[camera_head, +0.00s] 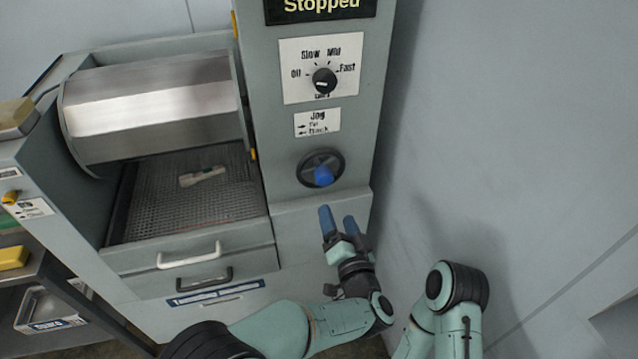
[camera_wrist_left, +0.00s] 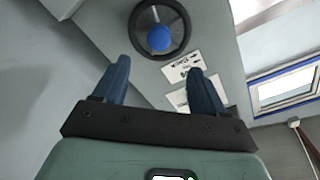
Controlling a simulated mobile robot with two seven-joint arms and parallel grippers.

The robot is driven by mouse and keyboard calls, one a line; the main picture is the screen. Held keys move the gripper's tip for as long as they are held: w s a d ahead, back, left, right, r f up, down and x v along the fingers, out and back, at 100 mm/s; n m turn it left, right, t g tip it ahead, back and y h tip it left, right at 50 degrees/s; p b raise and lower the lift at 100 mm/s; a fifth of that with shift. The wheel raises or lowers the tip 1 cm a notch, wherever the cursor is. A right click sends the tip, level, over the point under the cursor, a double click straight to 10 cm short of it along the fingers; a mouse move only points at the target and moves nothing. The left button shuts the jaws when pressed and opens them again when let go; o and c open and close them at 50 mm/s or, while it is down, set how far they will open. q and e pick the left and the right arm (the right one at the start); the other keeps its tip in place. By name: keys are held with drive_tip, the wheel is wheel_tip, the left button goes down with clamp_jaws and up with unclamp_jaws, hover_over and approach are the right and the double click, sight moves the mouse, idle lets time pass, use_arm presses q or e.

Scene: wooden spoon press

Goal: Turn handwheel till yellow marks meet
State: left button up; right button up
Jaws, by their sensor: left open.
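The handwheel (camera_head: 313,160) is a small black wheel with a blue knob (camera_head: 323,177) low on its face. It sits on the grey column below the Jog label. My left gripper (camera_head: 338,217) is open and empty, below the wheel and apart from it. In the left wrist view the handwheel (camera_wrist_left: 141,20) and its blue knob (camera_wrist_left: 160,39) show beyond my left gripper (camera_wrist_left: 158,70), between and past the spread fingertips. I cannot make out yellow marks on the wheel. Small yellow pieces (camera_head: 253,154) show on the column's left edge. My right gripper is out of view.
Above the wheel are the Jog label (camera_head: 317,122), a speed dial (camera_head: 324,81) and a display (camera_head: 318,9) reading "Stopped". Left of the column, a metal drum (camera_head: 155,95) stands over a mesh tray (camera_head: 225,205) with a pale piece on it. A plain wall is on the right.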

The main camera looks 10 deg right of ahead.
sight(325, 182)
use_arm(q)
drive_tip(key=w, duration=1.2)
drive_tip(key=shift+w+f, duration=0.1)
drive_tip(key=shift+w, duration=0.05)
drive_tip(key=shift+c, duration=0.3)
drive_tip(key=c, duration=1)
